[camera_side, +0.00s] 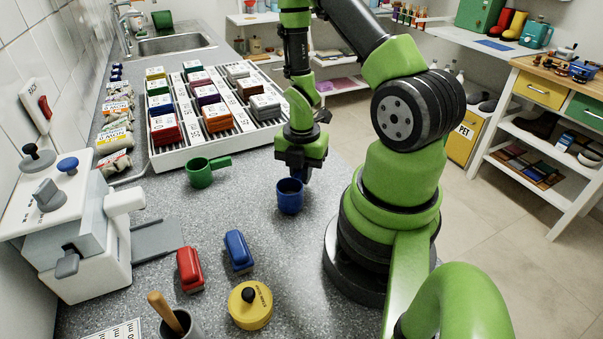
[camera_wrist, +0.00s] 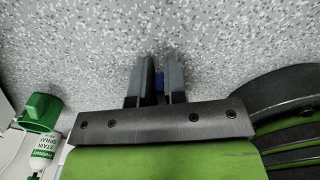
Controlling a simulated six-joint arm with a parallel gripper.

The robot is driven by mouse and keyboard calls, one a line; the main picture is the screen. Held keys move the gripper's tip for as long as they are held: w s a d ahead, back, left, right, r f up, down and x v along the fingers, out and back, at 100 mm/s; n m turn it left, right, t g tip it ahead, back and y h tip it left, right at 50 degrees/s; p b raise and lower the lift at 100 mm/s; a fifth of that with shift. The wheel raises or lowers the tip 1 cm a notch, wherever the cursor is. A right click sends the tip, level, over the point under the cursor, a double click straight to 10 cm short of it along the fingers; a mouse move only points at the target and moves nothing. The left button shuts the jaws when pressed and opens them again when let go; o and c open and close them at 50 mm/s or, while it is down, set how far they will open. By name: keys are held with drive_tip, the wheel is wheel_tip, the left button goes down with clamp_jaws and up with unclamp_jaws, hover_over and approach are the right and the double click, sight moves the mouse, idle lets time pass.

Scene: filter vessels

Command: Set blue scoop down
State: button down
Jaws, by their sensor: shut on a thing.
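The blue scoop (camera_side: 290,197) is a small blue cup in the side view, upright directly below my gripper (camera_side: 297,178). My gripper is shut on it, at its handle side. I cannot tell from the side view whether the scoop's base touches the counter. In the wrist view, my gripper's two fingers (camera_wrist: 160,80) point at the speckled counter, with a sliver of the blue scoop (camera_wrist: 159,82) between them. The rest of the scoop is hidden there.
A green scoop (camera_side: 200,173) stands to the left on the grey counter (camera_side: 220,220). A white rack (camera_side: 165,157) of coloured blocks lies behind.

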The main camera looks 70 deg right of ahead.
drive_tip(key=shift+f, duration=0.3)
drive_tip(key=shift+f, duration=0.1)
drive_tip(key=c, duration=1.2)
unclamp_jaws()
drive_tip(key=shift+o, duration=0.2)
